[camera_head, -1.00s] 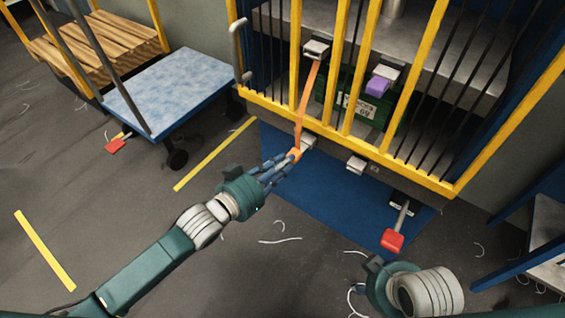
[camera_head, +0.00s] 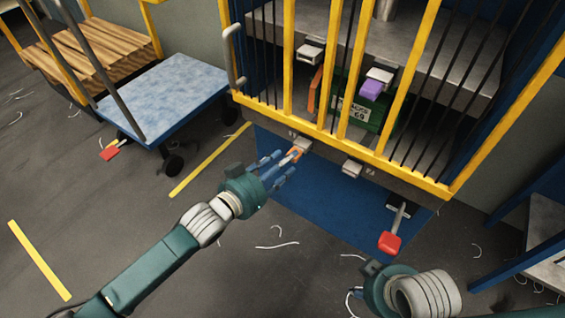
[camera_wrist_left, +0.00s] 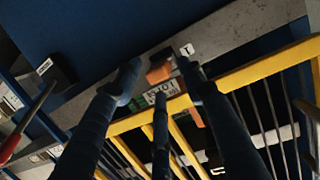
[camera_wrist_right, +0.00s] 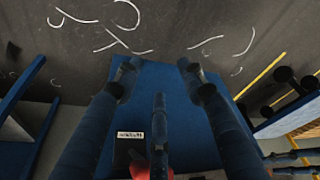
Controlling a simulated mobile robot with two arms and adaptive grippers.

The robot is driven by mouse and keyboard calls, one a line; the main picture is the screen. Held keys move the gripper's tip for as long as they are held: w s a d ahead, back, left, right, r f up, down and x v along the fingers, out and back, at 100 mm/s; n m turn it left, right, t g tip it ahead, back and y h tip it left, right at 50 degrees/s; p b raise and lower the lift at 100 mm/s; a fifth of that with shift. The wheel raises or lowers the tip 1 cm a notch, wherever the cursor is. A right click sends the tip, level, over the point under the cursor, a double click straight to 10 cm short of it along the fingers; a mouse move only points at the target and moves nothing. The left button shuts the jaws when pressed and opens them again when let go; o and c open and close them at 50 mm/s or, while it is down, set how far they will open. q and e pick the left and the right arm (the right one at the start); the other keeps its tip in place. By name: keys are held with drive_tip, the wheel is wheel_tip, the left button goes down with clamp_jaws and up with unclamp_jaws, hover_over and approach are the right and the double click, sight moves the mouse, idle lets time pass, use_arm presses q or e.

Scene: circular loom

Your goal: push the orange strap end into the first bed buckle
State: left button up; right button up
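The orange strap end (camera_head: 291,156) lies at the first bed buckle (camera_head: 302,146), a pale metal block on the bed edge below the yellow bars. It appears to touch the buckle; how deep it sits is unclear. More orange strap (camera_head: 314,90) shows behind the bars. My left gripper (camera_head: 284,167) is just in front, its fingers spread around the orange end. In the left wrist view the orange end (camera_wrist_left: 158,72) sits between the open fingers, beside the white label "1" (camera_wrist_left: 187,50). My right gripper (camera_wrist_right: 157,75) is open and empty over the blue mat.
A second bed buckle (camera_head: 352,169) is to the right. A red-handled lever (camera_head: 390,242) stands out near my right arm. Yellow bars (camera_head: 340,150) front the loom, with a purple piece (camera_head: 372,88) behind. A blue cart (camera_head: 165,95) stands left.

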use_arm(q)
drive_tip(key=v, duration=1.2)
